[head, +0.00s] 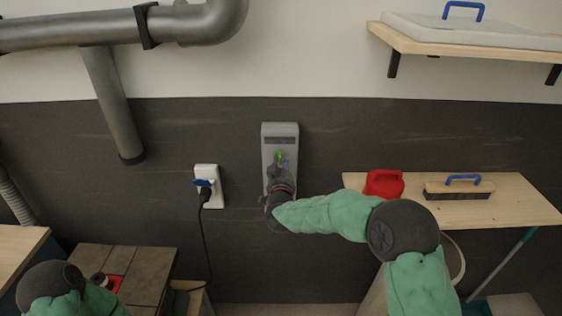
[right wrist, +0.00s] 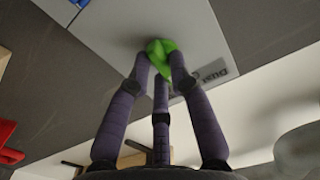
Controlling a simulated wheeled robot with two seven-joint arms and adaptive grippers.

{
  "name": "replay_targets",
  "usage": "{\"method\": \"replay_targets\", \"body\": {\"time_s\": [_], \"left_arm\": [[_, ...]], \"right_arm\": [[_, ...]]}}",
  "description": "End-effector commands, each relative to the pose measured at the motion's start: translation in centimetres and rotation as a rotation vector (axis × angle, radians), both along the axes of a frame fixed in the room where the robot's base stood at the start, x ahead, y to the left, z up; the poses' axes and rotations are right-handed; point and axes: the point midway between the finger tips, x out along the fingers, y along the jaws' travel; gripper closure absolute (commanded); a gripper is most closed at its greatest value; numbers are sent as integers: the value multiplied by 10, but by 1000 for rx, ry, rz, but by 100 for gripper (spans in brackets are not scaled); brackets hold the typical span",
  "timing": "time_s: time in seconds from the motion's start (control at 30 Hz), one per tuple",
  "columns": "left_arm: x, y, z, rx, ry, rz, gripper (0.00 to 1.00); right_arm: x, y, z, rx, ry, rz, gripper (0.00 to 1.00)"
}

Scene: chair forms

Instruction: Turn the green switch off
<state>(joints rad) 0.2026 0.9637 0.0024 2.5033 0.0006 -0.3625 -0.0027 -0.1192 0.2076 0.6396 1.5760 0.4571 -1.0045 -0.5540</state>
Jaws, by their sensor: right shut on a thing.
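The green switch (head: 279,157) sits on the front of a grey wall box (head: 280,130) in the middle of the dark wall panel. My right gripper (head: 279,170) is at the box with its fingers at the switch. In the right wrist view the fingers are closed around the green switch (right wrist: 161,52), which is partly hidden between them. The switch's exact angle is hard to tell. My left arm shows only at the lower left edge of the head view, and its gripper cannot be made out.
A white socket (head: 207,172) with a black plug and cable is left of the box. A wooden shelf (head: 520,205) at right holds a red container (head: 384,183) and a blue-handled brush (head: 460,188). A grey pipe (head: 115,110) runs at upper left.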

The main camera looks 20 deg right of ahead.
Motion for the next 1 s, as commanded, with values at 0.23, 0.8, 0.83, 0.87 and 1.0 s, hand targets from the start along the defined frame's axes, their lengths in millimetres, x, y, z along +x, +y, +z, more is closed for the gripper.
{"method": "replay_targets", "body": {"time_s": [0.23,0.8,0.83,0.87,1.0], "left_arm": [[0,0,4,0,0,0,100],[0,0,4,0,0,0,100],[0,0,4,0,0,0,100],[0,0,4,0,0,0,100],[0,0,4,0,0,0,100]], "right_arm": [[0,0,0,-73,22,0,100],[0,0,0,-93,27,0,68],[0,0,0,-92,27,0,59],[0,0,0,-92,27,0,55],[0,0,0,-92,27,0,55]]}}
